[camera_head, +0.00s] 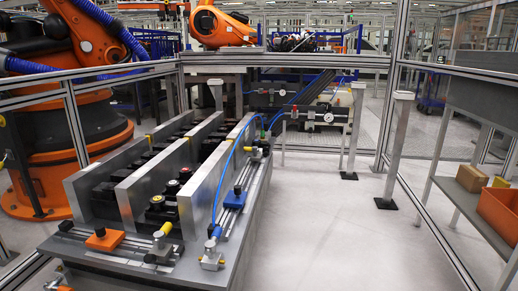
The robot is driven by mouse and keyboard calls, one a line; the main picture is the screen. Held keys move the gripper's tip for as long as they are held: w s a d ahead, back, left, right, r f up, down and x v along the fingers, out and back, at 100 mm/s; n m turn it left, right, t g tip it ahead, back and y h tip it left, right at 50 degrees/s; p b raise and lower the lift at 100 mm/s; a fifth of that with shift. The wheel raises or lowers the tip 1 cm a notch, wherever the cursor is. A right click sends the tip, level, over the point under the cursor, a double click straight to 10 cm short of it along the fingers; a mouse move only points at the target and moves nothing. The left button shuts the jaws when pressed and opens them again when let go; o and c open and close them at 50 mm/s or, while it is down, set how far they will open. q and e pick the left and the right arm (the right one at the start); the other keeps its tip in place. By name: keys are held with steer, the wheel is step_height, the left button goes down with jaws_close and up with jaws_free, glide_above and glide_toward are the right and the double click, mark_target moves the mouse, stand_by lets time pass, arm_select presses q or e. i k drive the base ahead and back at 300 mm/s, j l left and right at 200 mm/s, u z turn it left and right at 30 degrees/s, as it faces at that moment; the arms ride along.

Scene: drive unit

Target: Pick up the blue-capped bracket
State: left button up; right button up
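A drive unit (150,262) with upright grey metal plates stands on the floor at the left centre. A small blue block with a dark knob (235,199) sits on a rail at the unit's right side. It looks like the blue-capped bracket, but it is too small to be sure. A blue hose (222,180) runs beside it, down to a blue-ended fitting (214,236) near the front right corner. Neither of my grippers is in view.
An orange block (104,239) sits on the unit's front ledge. Large orange robot arms (85,130) stand behind a metal frame (285,61). At right, a shelf holds an orange bin (499,212) and a cardboard box (471,178). The floor (335,235) right of the unit is clear.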

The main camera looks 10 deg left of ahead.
mark_target(265, 147)
steer(key=z, duration=0.65)
steer(key=i+l+z, duration=0.15)
steer(key=i, duration=0.3)
steer(key=i+z, duration=0.15)
steer(key=i, duration=0.25)
steer(key=i+j+u, duration=0.1)
steer(key=i+u, duration=0.35)
steer(key=i, duration=0.3)
steer(key=i+l+u, duration=0.2)
steer(key=i+u, duration=0.25)
steer(key=i, duration=0.25)
steer(key=i+j, duration=0.1)
steer(key=i, duration=3.35)
steer(key=i+l+u, duration=0.1)
steer(key=i+u, duration=0.3)
steer(key=i+l+u, duration=0.3)
steer(key=i+u, duration=0.15)
steer(key=i, duration=0.1)
